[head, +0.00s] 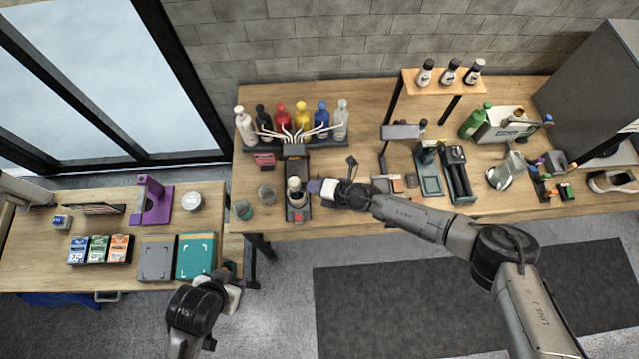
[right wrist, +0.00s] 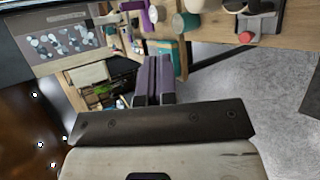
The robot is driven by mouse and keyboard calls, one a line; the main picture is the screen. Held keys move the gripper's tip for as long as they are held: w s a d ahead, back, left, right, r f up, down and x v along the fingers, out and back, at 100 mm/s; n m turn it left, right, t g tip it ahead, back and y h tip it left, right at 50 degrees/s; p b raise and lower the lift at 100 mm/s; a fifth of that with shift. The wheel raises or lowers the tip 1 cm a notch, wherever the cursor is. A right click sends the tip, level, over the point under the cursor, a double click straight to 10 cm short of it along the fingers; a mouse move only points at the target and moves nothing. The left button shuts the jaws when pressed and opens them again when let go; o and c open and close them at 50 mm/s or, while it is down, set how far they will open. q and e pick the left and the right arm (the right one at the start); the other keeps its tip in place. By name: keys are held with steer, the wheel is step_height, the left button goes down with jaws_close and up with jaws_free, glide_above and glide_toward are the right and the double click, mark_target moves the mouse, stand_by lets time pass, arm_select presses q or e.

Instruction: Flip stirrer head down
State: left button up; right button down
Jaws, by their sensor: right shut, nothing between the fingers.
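The stirrer (head: 298,213) stands at the front edge of the long table, with a red button on its dark base. Its dark head block (head: 294,150) is at the back, behind a pale cup (head: 294,184) that shows uncovered from above. My right gripper (head: 315,186) is shut and empty, just right of the stirrer; whether it touches is unclear. In the right wrist view its purple fingers (right wrist: 154,75) are together, and part of the stirrer's base (right wrist: 262,24) shows at the top right. My left gripper (head: 230,283) is low near the left table; its fingers are not clear.
Several coloured bottles (head: 302,120) with white tubes stand behind the stirrer. The left table holds a purple device (head: 152,202).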

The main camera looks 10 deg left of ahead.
steer(key=shift+s+d+r, duration=0.25)
steer(key=shift+d+r, duration=0.1)
steer(key=shift+r, duration=0.15)
steer(key=shift+s+d+r, duration=0.2)
steer(key=shift+d+r, duration=0.1)
steer(key=shift+r, duration=0.2)
